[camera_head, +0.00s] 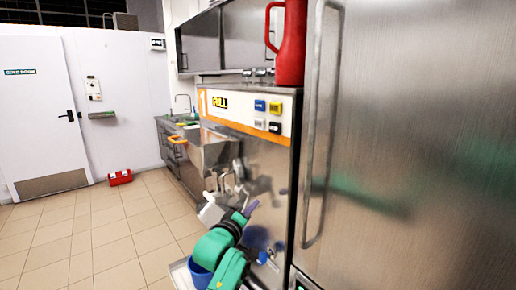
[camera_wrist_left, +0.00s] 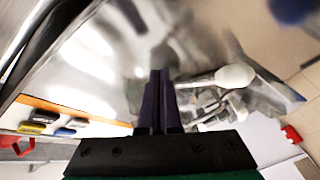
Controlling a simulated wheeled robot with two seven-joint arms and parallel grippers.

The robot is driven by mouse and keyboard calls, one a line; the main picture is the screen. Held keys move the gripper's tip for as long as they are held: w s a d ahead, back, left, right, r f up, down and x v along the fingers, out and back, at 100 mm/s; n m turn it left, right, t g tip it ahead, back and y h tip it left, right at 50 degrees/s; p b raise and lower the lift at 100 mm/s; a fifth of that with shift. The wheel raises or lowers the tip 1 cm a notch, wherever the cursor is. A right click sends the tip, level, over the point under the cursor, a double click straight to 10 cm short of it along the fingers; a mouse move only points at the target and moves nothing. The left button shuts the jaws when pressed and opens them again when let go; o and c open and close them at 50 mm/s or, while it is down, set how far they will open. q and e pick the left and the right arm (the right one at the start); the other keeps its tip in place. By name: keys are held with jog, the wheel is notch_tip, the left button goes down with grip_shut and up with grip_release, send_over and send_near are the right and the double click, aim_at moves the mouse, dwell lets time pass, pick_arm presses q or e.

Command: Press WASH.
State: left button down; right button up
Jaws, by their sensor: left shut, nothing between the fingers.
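I cannot read which is WASH. My left gripper (camera_head: 251,208), with purple fingers, is below the panel in front of the steel front, apart from the buttons. In the left wrist view its fingers (camera_wrist_left: 158,100) are together and empty, and the buttons (camera_wrist_left: 55,124) show at the left. My right gripper is out of view.
A red jug (camera_head: 288,45) stands on top of the freezer above the buttons. A tall steel door with a vertical handle (camera_head: 320,120) closes off the right. Metal spouts (camera_head: 230,180) stick out of the freezer front. The tiled floor (camera_head: 100,235) at left is largely clear.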

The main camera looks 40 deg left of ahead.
pick_arm(q)
jog(key=s+a+r+n+t+y, duration=0.1)
jog(key=a+r+n+t+y, duration=0.2)
jog(key=r, duration=0.9)
jog(key=n+t+y, duration=0.1)
jog(key=n+t, duration=0.2)
jog(key=n, duration=0.3)
send_near(259, 124)
jog(key=s+a+r, duration=0.5)
jog(key=a, duration=0.1)
jog(key=shift+w+f+p, duration=0.2)
jog(key=shift+p, duration=0.2)
jog(key=shift+w, duration=0.15)
jog(key=w+d+p, duration=0.1)
jog(key=w+d, duration=0.1)
jog(key=w, duration=0.6)
jog(key=shift+w+d, duration=0.15)
jog(key=shift+d, duration=0.2)
jog(key=shift+w+d, duration=0.1)
jog(key=shift+w, duration=0.3)
